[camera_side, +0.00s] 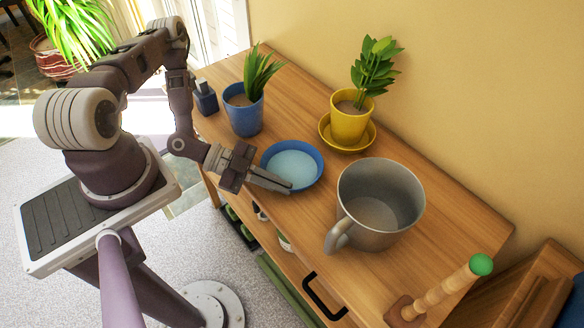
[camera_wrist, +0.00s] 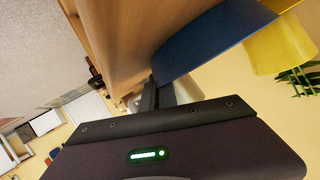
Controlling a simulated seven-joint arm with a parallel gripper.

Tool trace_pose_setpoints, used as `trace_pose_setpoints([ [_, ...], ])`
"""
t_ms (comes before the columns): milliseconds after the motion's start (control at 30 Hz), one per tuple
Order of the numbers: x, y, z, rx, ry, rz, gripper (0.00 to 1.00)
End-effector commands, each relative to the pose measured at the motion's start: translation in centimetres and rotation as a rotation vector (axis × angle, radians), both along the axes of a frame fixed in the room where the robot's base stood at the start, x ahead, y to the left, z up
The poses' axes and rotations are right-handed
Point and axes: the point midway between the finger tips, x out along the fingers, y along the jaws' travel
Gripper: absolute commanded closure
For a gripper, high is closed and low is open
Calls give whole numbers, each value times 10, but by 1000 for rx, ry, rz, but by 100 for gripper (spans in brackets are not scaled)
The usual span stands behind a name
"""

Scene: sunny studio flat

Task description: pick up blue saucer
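The blue saucer (camera_side: 292,165) is a shallow round dish with a paler inside, at the middle of the wooden cabinet top in the side view. My gripper (camera_side: 283,185) is at its near left rim, with the fingers reaching along the rim. In the wrist view the saucer (camera_wrist: 215,40) is a dark blue shape whose edge meets the fingertips of my gripper (camera_wrist: 160,95). The fingers look close together there. Whether they are clamped on the rim is too small and dark to tell.
A grey metal mug (camera_side: 385,205) stands close to the right of the saucer. A blue pot (camera_side: 243,115) with a plant is behind left, and a yellow pot (camera_side: 349,122) on a yellow saucer (camera_side: 346,146) is behind right. A green-topped wooden peg (camera_side: 440,285) stands at the front right.

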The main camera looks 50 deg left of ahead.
Motion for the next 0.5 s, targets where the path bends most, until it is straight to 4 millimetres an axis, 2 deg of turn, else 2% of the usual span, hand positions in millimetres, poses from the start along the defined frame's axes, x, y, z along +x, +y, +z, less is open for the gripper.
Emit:
trace_pose_setpoints([
  [267, 0, 0, 2, -1, -1, 1, 100],
  [367, 1, 0, 18, 0, 0, 1, 100],
  [500, 0, 0, 56, 0, -1, 1, 100],
])
